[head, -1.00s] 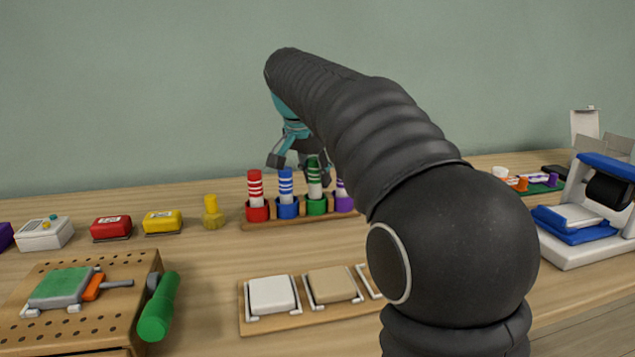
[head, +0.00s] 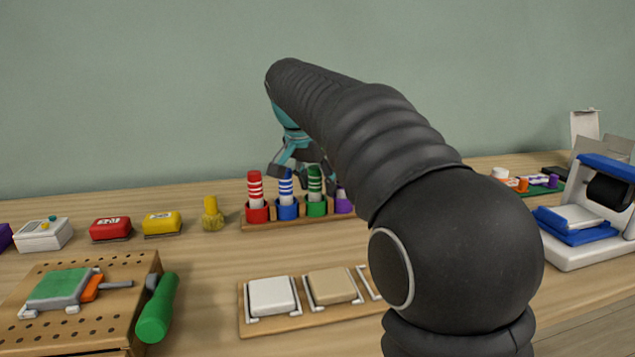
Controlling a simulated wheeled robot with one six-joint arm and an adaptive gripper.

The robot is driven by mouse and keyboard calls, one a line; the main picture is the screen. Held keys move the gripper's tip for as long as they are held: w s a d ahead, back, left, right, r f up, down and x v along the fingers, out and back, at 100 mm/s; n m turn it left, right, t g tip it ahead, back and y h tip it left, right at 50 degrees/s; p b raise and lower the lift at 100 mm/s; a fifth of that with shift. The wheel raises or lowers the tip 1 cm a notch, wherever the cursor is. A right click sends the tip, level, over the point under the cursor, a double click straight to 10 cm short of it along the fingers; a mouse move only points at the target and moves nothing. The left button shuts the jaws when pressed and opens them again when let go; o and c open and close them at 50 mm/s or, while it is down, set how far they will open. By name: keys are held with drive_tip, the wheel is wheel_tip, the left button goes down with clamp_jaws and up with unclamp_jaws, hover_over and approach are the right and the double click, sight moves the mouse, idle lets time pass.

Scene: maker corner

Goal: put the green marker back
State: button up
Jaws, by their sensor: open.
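The green marker (head: 315,180) stands upright in the green cup (head: 316,208) of a wooden marker rack (head: 270,223). A red marker (head: 255,186) stands in the red cup and a blue marker (head: 286,185) in the blue cup to its left. A purple marker (head: 341,194) in the purple cup is partly hidden by my arm. My gripper (head: 301,174) is open around or just behind the tops of the blue and green markers. Its far finger is partly hidden by the green marker and my arm, so I cannot tell whether it touches the marker.
A wooden tray (head: 311,316) with several pads lies in front of the rack. A pegboard block (head: 84,299) and a green cylinder (head: 158,306) are at the left front. A blue-and-white machine (head: 587,218) stands at the right. The table between rack and tray is clear.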

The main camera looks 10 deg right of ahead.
drive_tip(key=p+v, duration=0.2)
drive_tip(key=v, duration=1)
idle(1.1)
